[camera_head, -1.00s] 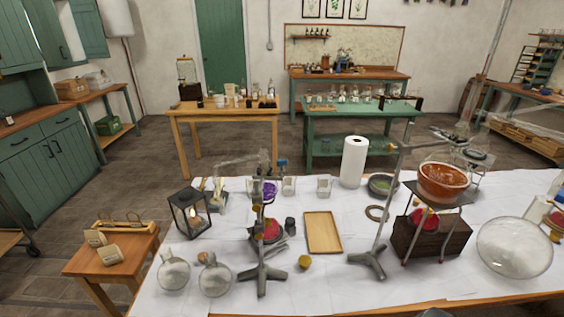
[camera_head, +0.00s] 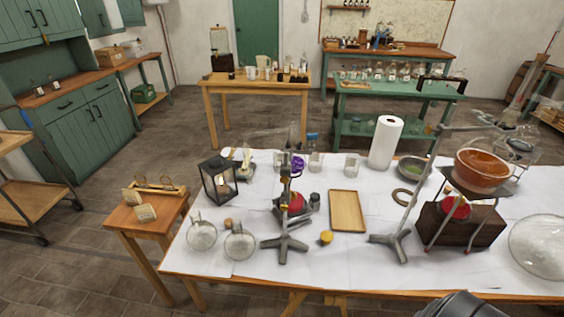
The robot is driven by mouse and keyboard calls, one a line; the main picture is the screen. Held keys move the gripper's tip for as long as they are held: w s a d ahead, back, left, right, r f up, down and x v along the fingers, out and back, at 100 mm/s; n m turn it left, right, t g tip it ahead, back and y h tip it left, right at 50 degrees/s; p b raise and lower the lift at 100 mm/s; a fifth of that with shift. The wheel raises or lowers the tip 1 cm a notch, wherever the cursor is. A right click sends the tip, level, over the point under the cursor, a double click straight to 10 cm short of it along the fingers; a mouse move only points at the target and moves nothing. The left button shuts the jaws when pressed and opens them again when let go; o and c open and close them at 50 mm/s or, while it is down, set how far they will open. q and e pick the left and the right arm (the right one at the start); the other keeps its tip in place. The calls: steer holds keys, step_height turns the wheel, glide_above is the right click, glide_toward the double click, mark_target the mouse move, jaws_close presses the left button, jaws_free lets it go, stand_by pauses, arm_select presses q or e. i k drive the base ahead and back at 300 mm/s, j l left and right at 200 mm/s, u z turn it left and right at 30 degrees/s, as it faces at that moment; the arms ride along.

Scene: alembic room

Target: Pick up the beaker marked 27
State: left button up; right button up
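Small clear glass beakers stand near the back edge of the white-covered table: one beaker (camera_head: 315,162) behind the metal stand, another beaker (camera_head: 352,165) left of the paper roll, and a partly hidden one (camera_head: 280,160) to the left. No number can be read on any of them, so I cannot tell which is marked 27. Neither gripper shows. A dark rounded part of mine shows at the bottom right edge.
The table holds a black lantern (camera_head: 218,181), round flasks (camera_head: 240,243), a wooden tray (camera_head: 348,212), a paper roll (camera_head: 385,142), an orange bowl (camera_head: 481,170) on a tripod and a large glass vessel (camera_head: 540,247). A small side table (camera_head: 150,215) stands left.

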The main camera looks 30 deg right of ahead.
mark_target(277, 154)
steer(key=i+j+u, duration=0.8)
steer(key=i+u, duration=0.75)
steer(key=i+l+z, duration=0.1)
steer(key=i+z, duration=0.3)
steer(key=i, duration=0.2)
steer(key=i+j+z, duration=0.15)
steer(key=i+z, duration=0.25)
steer(key=i, duration=0.2)
steer(key=i+j+z, duration=0.35)
steer(key=i, duration=0.25)
steer(key=i+l+z, duration=0.55)
steer(key=i+z, duration=0.7)
steer(key=i+j+z, duration=0.2)
steer(key=i+z, duration=0.2)
steer(key=i, duration=0.2)
steer(key=i+j+z, duration=0.25)
steer(key=i+z, duration=0.15)
steer(key=i+l+z, duration=0.2)
steer(key=i+z, duration=0.7)
steer(key=i+j+z, duration=0.2)
steer(key=i+z, duration=0.25)
steer(key=i+j+z, duration=0.45)
steer(key=i+l, duration=0.1)
steer(key=i, duration=0.05)
